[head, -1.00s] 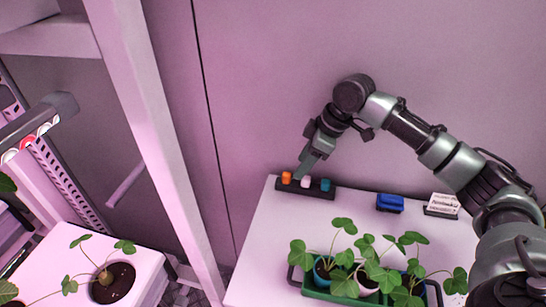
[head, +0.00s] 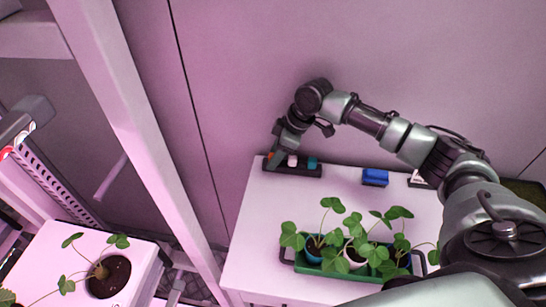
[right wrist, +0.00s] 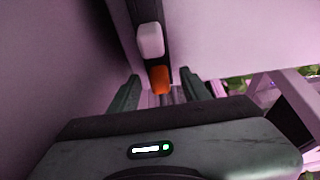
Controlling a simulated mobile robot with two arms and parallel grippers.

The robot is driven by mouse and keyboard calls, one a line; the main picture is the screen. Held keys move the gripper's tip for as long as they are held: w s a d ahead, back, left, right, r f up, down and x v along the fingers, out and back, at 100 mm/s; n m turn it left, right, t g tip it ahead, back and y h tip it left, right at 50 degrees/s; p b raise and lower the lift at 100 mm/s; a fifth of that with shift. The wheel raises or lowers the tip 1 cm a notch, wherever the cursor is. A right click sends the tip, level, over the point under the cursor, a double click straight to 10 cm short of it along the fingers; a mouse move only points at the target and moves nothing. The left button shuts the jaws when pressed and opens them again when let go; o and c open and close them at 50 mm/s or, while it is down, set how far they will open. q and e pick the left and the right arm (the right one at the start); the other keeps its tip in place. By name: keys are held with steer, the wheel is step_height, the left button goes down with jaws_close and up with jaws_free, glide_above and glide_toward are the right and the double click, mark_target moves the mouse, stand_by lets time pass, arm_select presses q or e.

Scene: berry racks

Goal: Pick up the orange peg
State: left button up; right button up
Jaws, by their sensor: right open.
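The orange peg (right wrist: 160,79) stands in a dark rack (head: 300,171) at the back left of the white table. In the right wrist view it shows between the two fingertips of my right gripper (right wrist: 160,92), which is open. In the head view my right gripper (head: 274,160) reaches down at the rack's left end and hides most of the orange peg. I cannot tell whether a finger touches it. A white peg (head: 293,160) stands beside it, also seen in the right wrist view (right wrist: 150,40). A teal peg (head: 312,162) stands at the rack's right end. My left gripper is not in view.
A blue block (head: 375,176) and a partly hidden white item (head: 417,180) lie along the table's back edge. A green tray (head: 340,273) with leafy plants stands at the front. The wall is close behind the rack. The middle of the table (head: 265,215) is clear.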

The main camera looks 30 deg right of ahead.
mark_target(270, 156)
jaws_close()
steer(key=shift+r, duration=0.1)
steer(key=shift+r, duration=0.3)
steer(key=shift+s+a+r+b, duration=0.1)
steer(key=shift+s+r+b, duration=0.05)
steer(key=shift+r+b, duration=0.4)
steer(key=shift+s+a+r+b, duration=0.15)
steer(key=shift+r+b, duration=0.15)
steer(key=shift+r, duration=0.4)
steer(key=s+a+b, duration=0.1)
steer(key=s+a, duration=0.2)
steer(key=s, duration=0.1)
steer(key=s+a+b, duration=0.1)
steer(key=s+a, duration=0.3)
steer(key=s, duration=0.1)
steer(key=s+a+b, duration=0.1)
steer(key=s+a, duration=0.2)
steer(key=s, duration=0.2)
steer(key=shift+a+r, duration=0.1)
steer(key=shift+a, duration=0.1)
